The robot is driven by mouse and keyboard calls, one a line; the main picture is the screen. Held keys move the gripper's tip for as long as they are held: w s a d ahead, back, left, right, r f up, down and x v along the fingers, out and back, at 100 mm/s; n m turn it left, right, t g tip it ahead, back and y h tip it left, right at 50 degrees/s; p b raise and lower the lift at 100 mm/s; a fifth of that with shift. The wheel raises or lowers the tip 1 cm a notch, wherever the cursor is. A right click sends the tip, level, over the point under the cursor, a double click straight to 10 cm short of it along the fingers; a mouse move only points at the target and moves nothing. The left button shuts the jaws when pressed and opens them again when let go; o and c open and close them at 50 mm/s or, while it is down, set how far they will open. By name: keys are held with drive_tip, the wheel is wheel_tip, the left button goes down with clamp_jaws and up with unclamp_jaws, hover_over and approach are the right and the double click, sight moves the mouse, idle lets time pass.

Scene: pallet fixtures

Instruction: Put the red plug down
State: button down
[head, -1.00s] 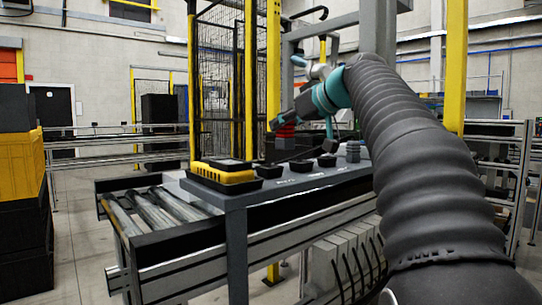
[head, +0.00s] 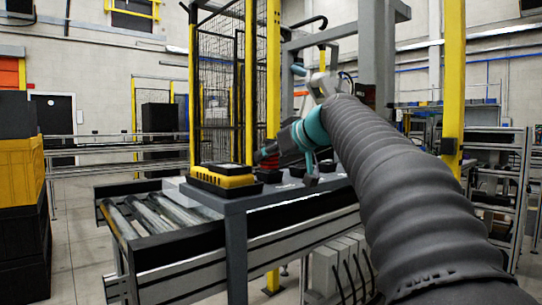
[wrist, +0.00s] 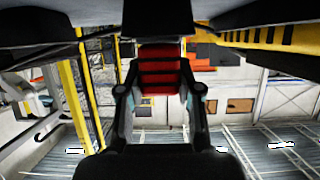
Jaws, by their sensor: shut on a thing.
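The red plug (wrist: 160,70) shows in the wrist view as a red block with dark ribs, between the two black fingers of my gripper (wrist: 160,85). The fingers are shut on it. In the head view my gripper (head: 264,156) is over the grey table top (head: 240,202), just right of and behind a yellow and black block (head: 222,178). Only a bit of red shows there, and the plug's lower end is hidden. I cannot tell whether the plug touches anything below.
Black trays (head: 293,170) stand in a row along the table, partly hidden by my arm. A roller conveyor (head: 150,215) lies to the left. Yellow and black crates (head: 22,175) are stacked at the far left. A yellow post (head: 273,80) rises behind the table.

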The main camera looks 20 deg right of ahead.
drive_tip(key=shift+f, duration=0.2)
drive_tip(key=c, duration=0.8)
unclamp_jaws()
drive_tip(key=shift+r, duration=0.2)
drive_tip(key=shift+s+d+r, duration=0.1)
drive_tip(key=v, duration=1.1)
drive_tip(key=shift+s+d, duration=0.15)
drive_tip(key=shift+s, duration=0.2)
